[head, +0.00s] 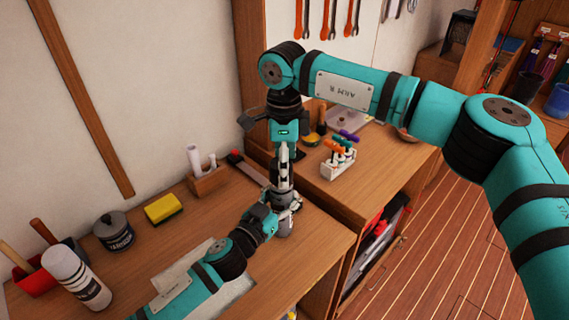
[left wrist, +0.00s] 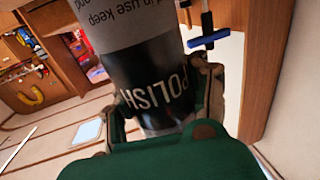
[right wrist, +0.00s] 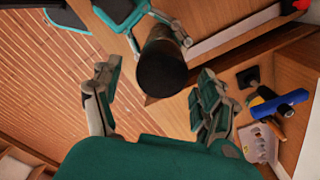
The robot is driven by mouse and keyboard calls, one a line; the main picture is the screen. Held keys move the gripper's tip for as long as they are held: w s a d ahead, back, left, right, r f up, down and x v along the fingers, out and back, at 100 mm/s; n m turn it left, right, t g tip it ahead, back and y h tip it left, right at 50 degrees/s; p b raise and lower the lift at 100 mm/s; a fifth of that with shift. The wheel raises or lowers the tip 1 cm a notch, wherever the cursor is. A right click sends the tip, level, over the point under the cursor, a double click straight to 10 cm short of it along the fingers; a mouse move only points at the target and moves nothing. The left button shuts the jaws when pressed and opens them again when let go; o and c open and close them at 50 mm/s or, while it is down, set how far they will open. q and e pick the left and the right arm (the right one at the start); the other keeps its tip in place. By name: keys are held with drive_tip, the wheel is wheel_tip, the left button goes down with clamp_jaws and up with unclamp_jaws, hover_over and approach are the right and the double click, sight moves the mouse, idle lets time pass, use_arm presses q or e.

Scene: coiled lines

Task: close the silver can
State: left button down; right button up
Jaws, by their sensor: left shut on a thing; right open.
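The silver can (left wrist: 150,75) has a black band reading POLISH in the left wrist view. My left gripper (left wrist: 165,110) is shut around it at that band. In the head view the can (head: 284,226) is mostly hidden by my grippers, and my left gripper (head: 278,208) holds it over the bench. In the right wrist view a dark round end (right wrist: 161,68), apparently the can's top, faces me; I cannot tell whether it is a lid or an opening. My right gripper (right wrist: 158,95) is open with its fingers apart on either side of that end. In the head view it (head: 285,185) points down from above.
On the bench (head: 320,235) stand a varnish pot (head: 114,232), a yellow sponge (head: 163,208), a white bottle (head: 76,278) and a red bin (head: 35,287). A screwdriver rack (head: 339,162) stands on the right-hand bench. An open drawer (head: 375,240) is below it.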

wheel_tip(320, 180, up, 12)
drive_tip(key=shift+f, duration=0.15)
idle(0.3)
use_arm(q)
drive_tip(key=c, duration=0.5)
unclamp_jaws()
drive_tip(key=shift+c, duration=0.2)
drive_tip(key=v, duration=1.2)
